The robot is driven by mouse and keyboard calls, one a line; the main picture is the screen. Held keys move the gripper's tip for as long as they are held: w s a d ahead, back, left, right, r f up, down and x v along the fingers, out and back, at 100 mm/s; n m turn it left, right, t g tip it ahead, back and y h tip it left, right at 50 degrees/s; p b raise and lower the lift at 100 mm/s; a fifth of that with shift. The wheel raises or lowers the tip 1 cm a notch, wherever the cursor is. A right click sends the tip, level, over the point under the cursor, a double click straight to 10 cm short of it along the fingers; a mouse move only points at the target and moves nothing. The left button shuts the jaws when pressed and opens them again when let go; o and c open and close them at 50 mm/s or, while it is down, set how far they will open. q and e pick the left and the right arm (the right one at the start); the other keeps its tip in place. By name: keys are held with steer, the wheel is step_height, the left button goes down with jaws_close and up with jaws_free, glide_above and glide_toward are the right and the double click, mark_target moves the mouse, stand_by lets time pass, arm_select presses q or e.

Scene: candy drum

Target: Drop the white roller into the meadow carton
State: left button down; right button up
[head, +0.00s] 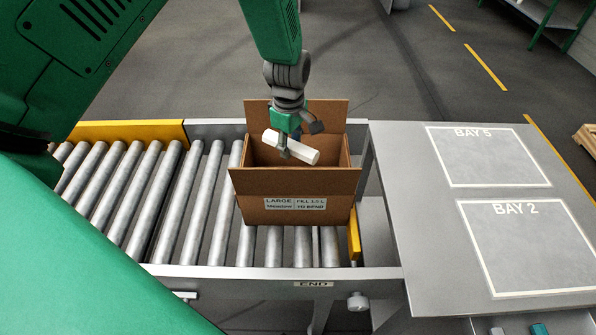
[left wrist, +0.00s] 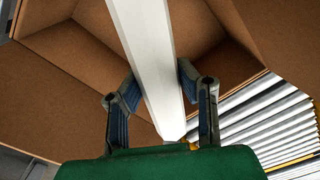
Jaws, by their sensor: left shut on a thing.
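The white roller (head: 291,147) is held by my left gripper (head: 285,143) over the open top of a brown carton. It lies slanted across the opening. In the left wrist view the roller (left wrist: 148,60) runs between the two fingers of my left gripper (left wrist: 155,88), with the carton's brown walls (left wrist: 85,45) below and around it. The meadow carton (head: 250,205) has its flaps open and a front label reading LARGE, Meadow. It stands on the conveyor. The carton's floor is partly hidden by the roller and gripper. My right gripper is not in view.
The roller conveyor (head: 172,195) runs left from its END plate (head: 314,284), with a yellow guard (head: 130,131) behind. A grey table (head: 430,220) on the right has empty outlined areas marked BAY 5 (head: 488,165) and BAY 2 (head: 530,240).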

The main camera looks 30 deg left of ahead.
arm_select(q)
steer(key=shift+s+f+b, duration=0.1)
steer(key=shift+f+b, duration=0.3)
steer(key=shift+f, duration=0.15)
step_height(320, 180, down, 4)
steer(key=b, duration=0.4)
steer(key=c, duration=1.1)
jaws_free()
steer(key=shift+c, duration=0.2)
step_height(320, 180, up, 12)
steer(key=shift+f, duration=0.1)
